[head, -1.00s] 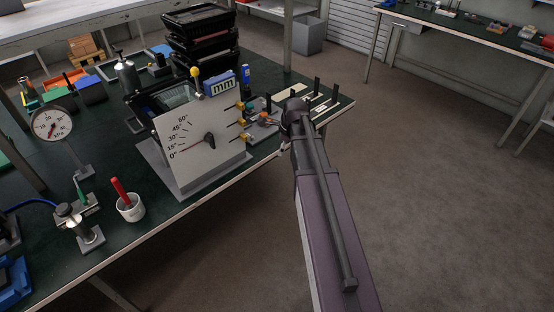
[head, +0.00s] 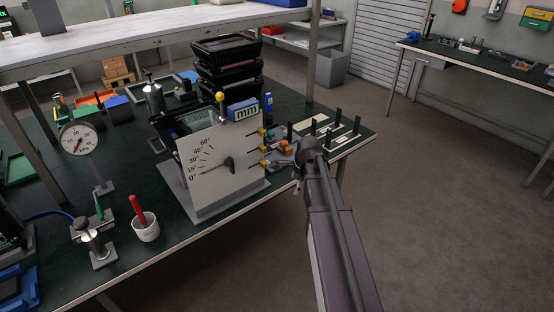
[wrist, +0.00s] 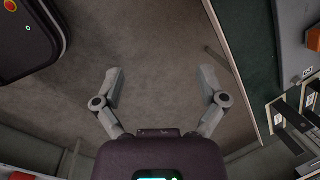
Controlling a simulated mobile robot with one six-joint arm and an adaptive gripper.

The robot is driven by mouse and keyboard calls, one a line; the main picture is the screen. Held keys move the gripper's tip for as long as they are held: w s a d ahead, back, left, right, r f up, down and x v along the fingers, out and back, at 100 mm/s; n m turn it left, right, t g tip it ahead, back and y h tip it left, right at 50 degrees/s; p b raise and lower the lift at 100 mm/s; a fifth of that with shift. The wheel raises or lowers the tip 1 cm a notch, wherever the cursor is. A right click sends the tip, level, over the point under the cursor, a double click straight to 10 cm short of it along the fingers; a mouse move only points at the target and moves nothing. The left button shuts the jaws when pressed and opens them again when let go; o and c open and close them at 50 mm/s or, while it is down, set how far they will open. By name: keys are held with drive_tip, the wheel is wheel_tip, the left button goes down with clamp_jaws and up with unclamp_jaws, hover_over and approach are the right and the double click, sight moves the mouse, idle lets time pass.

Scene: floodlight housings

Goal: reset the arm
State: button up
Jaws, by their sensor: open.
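My gripper shows in the wrist view (wrist: 162,90) with its two grey fingers spread wide apart. Nothing is between the fingers; bare floor (wrist: 165,60) lies behind them. In the head view my arm reaches up from the bottom, right of the bench's front edge. Its far end is near the right end of the green-topped bench (head: 180,235). The fingers are hardly visible in that view.
An angle-dial panel (head: 215,165) with yellow-tipped levers stands close left of my arm. Black upright posts (head: 337,118) rise at the bench's right end. Stacked black trays (head: 228,65), a gauge (head: 80,138) and a white cup (head: 146,228) stand further left. Floor to the right is clear.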

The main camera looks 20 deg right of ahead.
drive_tip(key=s+a+r+n+g+h+p, duration=0.1)
drive_tip(key=s+a+r+n+p, duration=0.3)
drive_tip(key=s+a+n, duration=0.9)
drive_tip(key=shift+s+a+n+g+p, duration=0.4)
drive_tip(key=shift+s+n+g, duration=0.45)
drive_tip(key=shift+n, duration=2.95)
drive_tip(key=shift+r, duration=0.1)
